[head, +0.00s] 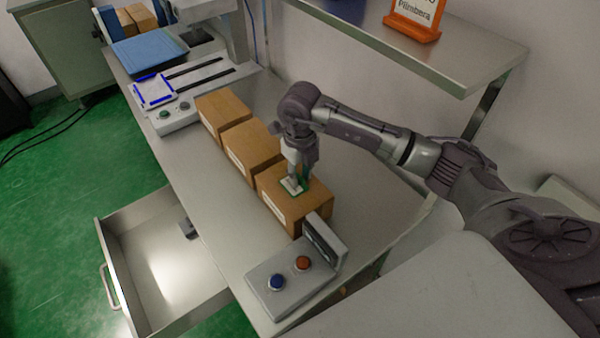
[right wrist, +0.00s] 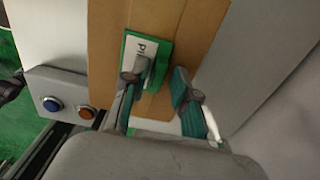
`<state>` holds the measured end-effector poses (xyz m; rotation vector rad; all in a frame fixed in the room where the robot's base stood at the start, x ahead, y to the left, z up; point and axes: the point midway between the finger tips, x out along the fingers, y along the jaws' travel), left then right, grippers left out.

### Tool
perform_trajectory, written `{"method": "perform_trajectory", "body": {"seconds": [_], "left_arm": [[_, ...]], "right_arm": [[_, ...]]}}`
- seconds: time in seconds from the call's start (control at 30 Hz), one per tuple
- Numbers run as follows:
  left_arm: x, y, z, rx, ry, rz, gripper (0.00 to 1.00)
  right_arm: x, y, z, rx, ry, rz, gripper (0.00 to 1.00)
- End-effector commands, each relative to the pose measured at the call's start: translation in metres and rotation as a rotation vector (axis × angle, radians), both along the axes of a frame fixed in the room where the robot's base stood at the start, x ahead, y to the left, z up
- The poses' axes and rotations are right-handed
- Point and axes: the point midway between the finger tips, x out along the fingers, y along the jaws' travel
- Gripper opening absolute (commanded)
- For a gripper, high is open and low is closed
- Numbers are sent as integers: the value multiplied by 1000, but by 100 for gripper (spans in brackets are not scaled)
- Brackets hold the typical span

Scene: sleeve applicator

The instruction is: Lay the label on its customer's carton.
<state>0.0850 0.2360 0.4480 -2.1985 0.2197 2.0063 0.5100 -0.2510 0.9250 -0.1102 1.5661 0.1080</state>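Three brown cartons stand in a row on the steel bench: a far one (head: 222,110), a middle one (head: 252,146) and a near one (head: 314,200). A small white label with a green border (head: 291,187) lies on top of the near carton. My left gripper is out of view.
A control box (head: 265,290) with a blue and a red button stands close beside the near carton. A printer-like device (head: 165,115) is beyond the far carton. A shelf (head: 450,60) with an orange sign stand (head: 412,29) overhangs the right side. A drawer (head: 150,265) stands open at left.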

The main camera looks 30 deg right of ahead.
Motion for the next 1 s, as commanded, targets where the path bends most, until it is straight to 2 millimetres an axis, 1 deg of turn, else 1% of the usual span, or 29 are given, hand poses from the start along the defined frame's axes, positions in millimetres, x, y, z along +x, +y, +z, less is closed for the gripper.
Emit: {"method": "perform_trajectory", "body": {"seconds": [0.27,0.37,0.43,0.57,0.8,0.9,1.0], "left_arm": [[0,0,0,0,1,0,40],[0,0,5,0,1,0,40],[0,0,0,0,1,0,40],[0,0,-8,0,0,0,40],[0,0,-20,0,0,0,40],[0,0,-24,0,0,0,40],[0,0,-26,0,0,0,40]], "right_arm": [[0,1,0,1,2,1,36],[0,1,5,1,1,1,36],[1,0,9,0,-2,0,36],[1,0,31,0,-6,1,36],[1,0,84,1,-6,0,36],[0,0,101,0,-3,1,36],[0,0,113,0,-2,0,36]]}}
